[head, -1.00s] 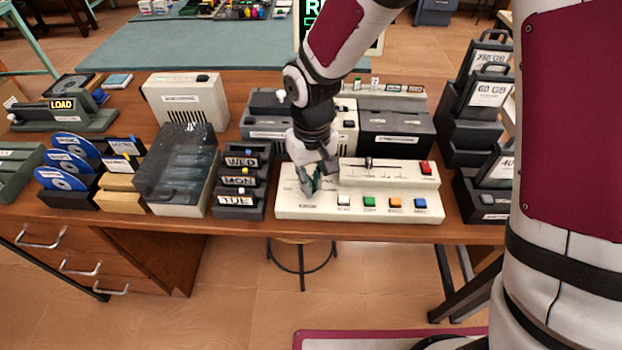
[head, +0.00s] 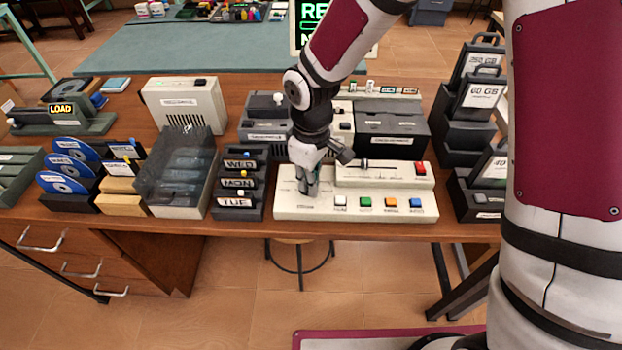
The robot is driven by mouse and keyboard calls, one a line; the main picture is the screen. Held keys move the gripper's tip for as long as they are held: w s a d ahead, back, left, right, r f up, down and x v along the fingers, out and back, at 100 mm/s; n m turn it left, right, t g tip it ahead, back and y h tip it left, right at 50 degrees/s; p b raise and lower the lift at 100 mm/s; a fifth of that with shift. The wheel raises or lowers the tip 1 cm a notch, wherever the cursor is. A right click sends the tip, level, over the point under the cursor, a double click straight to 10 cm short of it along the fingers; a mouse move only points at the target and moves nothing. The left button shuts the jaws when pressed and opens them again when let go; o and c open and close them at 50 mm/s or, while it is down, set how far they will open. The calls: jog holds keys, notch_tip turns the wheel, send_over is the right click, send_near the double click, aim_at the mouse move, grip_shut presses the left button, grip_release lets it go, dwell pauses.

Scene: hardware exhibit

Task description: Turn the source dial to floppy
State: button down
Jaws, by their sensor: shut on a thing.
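A cream control panel (head: 320,211) lies near the front edge of the desk, with a row of white, green, orange and blue buttons along its front. My gripper (head: 308,190) points down over the panel's left part, where the dial is. It is shut on the source dial, which the fingers mostly hide. I cannot read the dial's labels or tell which way its pointer faces.
A raised cream block with a slider and red button (head: 420,169) stands right of my gripper. A dark WED/MON/TUE rack (head: 237,201) stands close on the left. Dark drive units (head: 392,130) stand behind. Black stands (head: 470,110) are at the right.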

dwell(0.3)
jog(key=c, duration=1.6)
grip_release()
jog(key=shift+r, duration=0.1)
notch_tip(320, 180, up, 12)
